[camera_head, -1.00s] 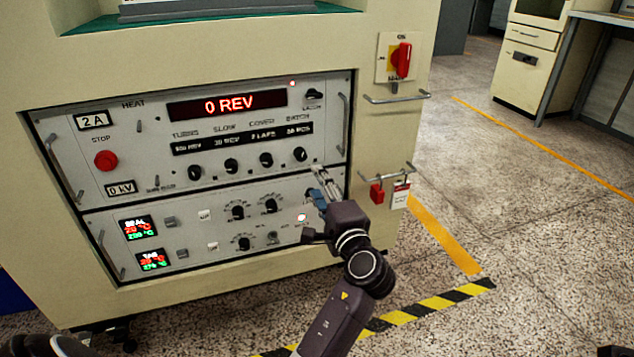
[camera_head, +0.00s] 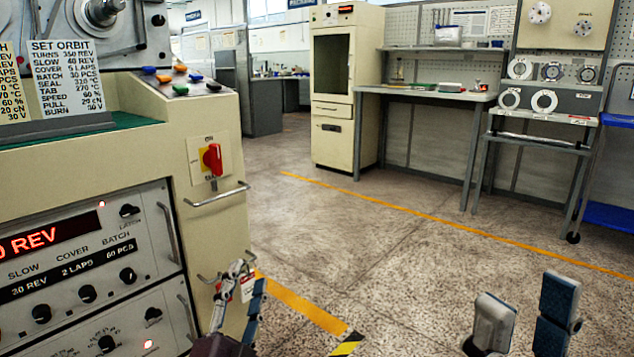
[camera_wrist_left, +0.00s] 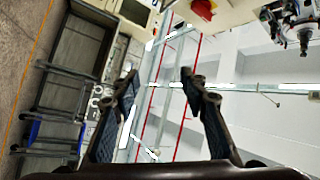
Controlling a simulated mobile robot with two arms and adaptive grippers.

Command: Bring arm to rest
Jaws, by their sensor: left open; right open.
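My left gripper (camera_head: 250,274) is at the lower middle of the head view, fingers pointing up. It overlaps the right edge of the cream machine cabinet (camera_head: 120,165) in the picture; I see no grip on anything. In the left wrist view the left gripper (camera_wrist_left: 158,75) has its two fingers well apart, with nothing between them. My right gripper (camera_head: 525,292) is at the lower right of the head view, fingers up, apart and empty, over the open floor.
The cabinet has a red rotary switch (camera_head: 212,160), a metal handle (camera_head: 216,194) and a control panel (camera_head: 85,270). A hanging tag is partly hidden behind my left gripper. Floor (camera_head: 390,270) is free to the right. A workbench (camera_head: 425,93) and a tall cream cabinet (camera_head: 345,90) stand behind.

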